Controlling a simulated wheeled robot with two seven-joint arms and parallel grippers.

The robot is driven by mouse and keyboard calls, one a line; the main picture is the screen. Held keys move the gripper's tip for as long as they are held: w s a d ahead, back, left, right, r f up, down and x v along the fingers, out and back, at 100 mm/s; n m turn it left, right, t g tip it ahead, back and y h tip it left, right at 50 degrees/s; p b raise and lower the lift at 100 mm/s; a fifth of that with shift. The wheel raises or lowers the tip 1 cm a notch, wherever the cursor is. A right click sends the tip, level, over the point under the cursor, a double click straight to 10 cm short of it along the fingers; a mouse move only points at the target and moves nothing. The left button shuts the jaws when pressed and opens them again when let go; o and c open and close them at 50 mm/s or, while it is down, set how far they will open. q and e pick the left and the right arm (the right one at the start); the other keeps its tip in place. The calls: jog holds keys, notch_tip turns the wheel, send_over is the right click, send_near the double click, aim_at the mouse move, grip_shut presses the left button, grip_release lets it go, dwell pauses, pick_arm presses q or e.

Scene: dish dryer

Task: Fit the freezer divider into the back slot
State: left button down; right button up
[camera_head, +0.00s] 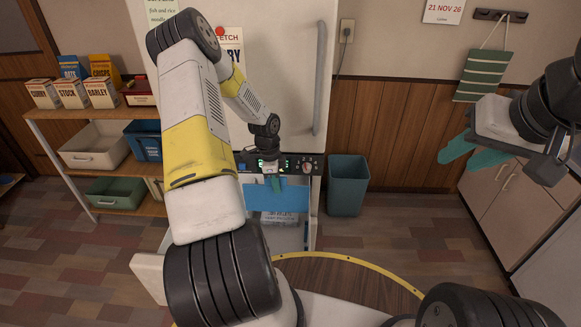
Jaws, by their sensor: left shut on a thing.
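A flat blue panel, which looks like the freezer divider (293,199), stands at the opening in the lower part of the pale fridge-freezer (285,40). My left gripper (275,184) is shut on the top edge of the divider near its middle, just below the dark control strip (306,167). The slots inside are hidden, so I cannot tell whether the divider sits in one. My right gripper (470,152) is open and empty, its teal fingers apart, in the air at the right.
A white package (279,219) shows below the divider. A teal bin (347,186) stands right of the freezer. A shelf with cartons (72,93) and tubs (97,146) is at the left. Cabinets (510,205) are at the right. A striped towel (483,75) hangs on the wall.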

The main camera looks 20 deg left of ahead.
aim_at(275, 204)
pick_arm(q)
jog(key=shift+f, duration=2.75)
notch_tip(275, 204, down, 12)
dwell(3.8)
jog(key=c, duration=1.5)
grip_release()
jog(key=shift+o, duration=0.2)
jog(key=shift+s+a+r, duration=0.1)
jog(key=shift+a+r, duration=0.05)
jog(key=shift+r, duration=1.15)
jog(key=shift+w+a+r, duration=0.1)
jog(key=shift+a+r, duration=0.05)
jog(key=shift+r, duration=1.1)
jog(key=shift+s+a+r, duration=0.1)
jog(key=shift+a+r, duration=0.05)
jog(key=shift+r, duration=1.15)
